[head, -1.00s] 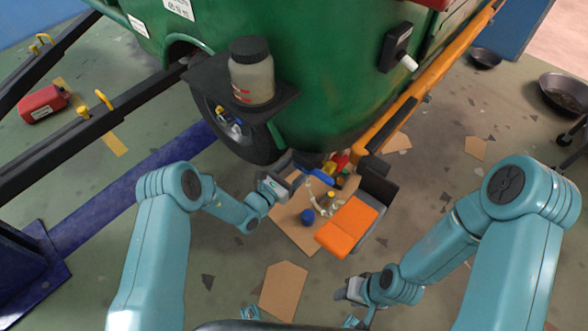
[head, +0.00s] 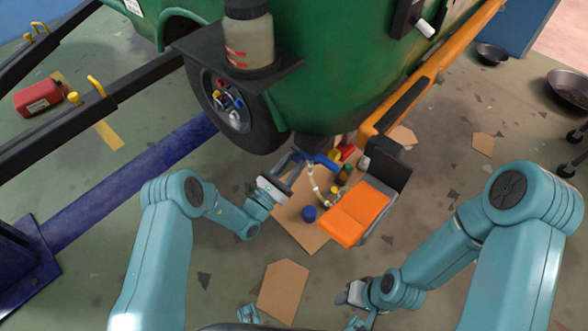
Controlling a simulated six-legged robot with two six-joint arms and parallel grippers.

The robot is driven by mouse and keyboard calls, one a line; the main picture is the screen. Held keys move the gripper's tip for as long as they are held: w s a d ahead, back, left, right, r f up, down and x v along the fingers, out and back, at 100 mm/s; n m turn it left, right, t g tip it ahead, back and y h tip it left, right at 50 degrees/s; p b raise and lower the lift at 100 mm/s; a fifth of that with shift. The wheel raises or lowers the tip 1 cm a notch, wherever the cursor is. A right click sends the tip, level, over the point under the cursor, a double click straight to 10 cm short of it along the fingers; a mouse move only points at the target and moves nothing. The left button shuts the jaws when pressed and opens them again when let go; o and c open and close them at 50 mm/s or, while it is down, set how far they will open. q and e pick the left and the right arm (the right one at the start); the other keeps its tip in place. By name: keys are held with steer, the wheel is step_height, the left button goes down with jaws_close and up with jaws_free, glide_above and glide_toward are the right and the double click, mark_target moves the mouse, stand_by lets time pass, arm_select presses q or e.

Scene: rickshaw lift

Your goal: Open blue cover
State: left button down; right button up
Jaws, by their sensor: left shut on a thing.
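A bright blue piece (head: 321,161), which looks like the blue cover, sits under the lower front edge of the green rickshaw (head: 320,80). My left gripper (head: 299,161) reaches it from the left and is shut on its near end. A pale curved hose (head: 315,184) hangs below it. The far side of the blue piece is hidden by the rickshaw body.
A cardboard sheet (head: 294,221) carries a small blue cap (head: 309,213), small bottles and an orange-topped box (head: 356,212). The wheel (head: 235,105) and an orange bar (head: 430,70) flank the work area.

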arm_select(q)
steer(key=shift+s+a+f+t+h+b, duration=0.15)
steer(key=shift+f+t+h+b, duration=0.35)
steer(key=shift+b, duration=0.85)
steer(key=shift+s+a+f+t+h+b, duration=0.25)
steer(key=shift+f+t+b, duration=0.35)
steer(key=shift+b, duration=0.7)
arm_select(e)
step_height(320, 180, down, 6)
steer(key=shift+f, duration=0.25)
arm_select(q)
steer(key=shift+w+d+r, duration=0.1)
steer(key=shift+d, duration=0.1)
steer(key=c, duration=0.7)
jaws_free()
steer(key=p+v, duration=0.1)
steer(key=v, duration=1.5)
steer(key=shift+f, duration=0.3)
arm_select(e)
steer(key=shift+r, duration=0.55)
arm_select(q)
steer(key=shift+c, duration=0.3)
